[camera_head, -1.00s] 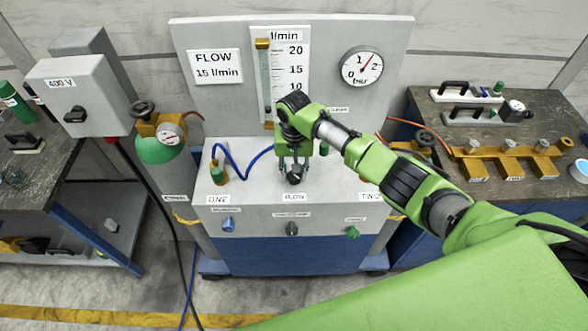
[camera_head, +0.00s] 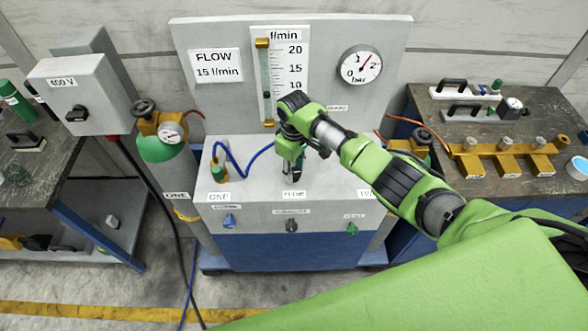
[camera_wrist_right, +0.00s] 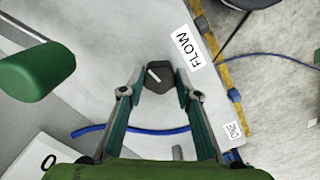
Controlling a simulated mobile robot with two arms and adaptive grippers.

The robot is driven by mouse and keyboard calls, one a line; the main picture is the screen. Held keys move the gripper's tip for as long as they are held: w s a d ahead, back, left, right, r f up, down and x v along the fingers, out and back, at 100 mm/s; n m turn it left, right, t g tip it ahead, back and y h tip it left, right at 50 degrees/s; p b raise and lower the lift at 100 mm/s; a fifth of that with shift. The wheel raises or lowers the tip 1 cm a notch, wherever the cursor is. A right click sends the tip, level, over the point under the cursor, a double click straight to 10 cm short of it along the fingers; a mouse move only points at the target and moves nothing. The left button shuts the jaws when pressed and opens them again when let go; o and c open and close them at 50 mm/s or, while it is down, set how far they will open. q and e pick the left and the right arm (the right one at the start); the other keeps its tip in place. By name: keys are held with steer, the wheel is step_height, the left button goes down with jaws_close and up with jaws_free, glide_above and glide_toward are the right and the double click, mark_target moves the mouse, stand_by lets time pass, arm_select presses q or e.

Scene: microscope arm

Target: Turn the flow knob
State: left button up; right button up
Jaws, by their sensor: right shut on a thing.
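The flow knob (camera_wrist_right: 158,77) is a dark, faceted knob with a white pointer line. It sits on the grey bench top beside a FLOW label, which shows in the right wrist view (camera_wrist_right: 188,48) and the head view (camera_head: 293,194). My right gripper (camera_wrist_right: 157,80) has its two fingers on opposite sides of the knob, shut on it. In the head view my right gripper (camera_head: 292,168) points down on the bench top and mostly hides the knob. A sign (camera_head: 215,65) reads FLOW 15 l/min. My left gripper is not in view.
A flow tube with an l/min scale (camera_head: 290,75) and a bar gauge (camera_head: 360,66) are on the upright panel behind. A blue hose (camera_head: 232,165) loops left of the gripper. A green cylinder (camera_head: 165,165) stands left; a cluttered table (camera_head: 470,185) stands right.

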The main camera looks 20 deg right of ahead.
mark_target(294, 172)
steer(key=n, duration=0.4)
steer(key=shift+n, duration=0.3)
steer(key=n, duration=0.3)
steer(key=shift+n+b, duration=0.35)
steer(key=shift+n, duration=0.05)
steer(key=n, duration=0.4)
steer(key=shift+w+b, duration=0.1)
steer(key=shift+b, duration=0.3)
steer(key=shift+n+b, duration=0.35)
steer(key=shift+n, duration=1.55)
steer(key=shift+r, duration=0.1)
steer(key=o, duration=1.1)
step_height(294, 172, up, 12)
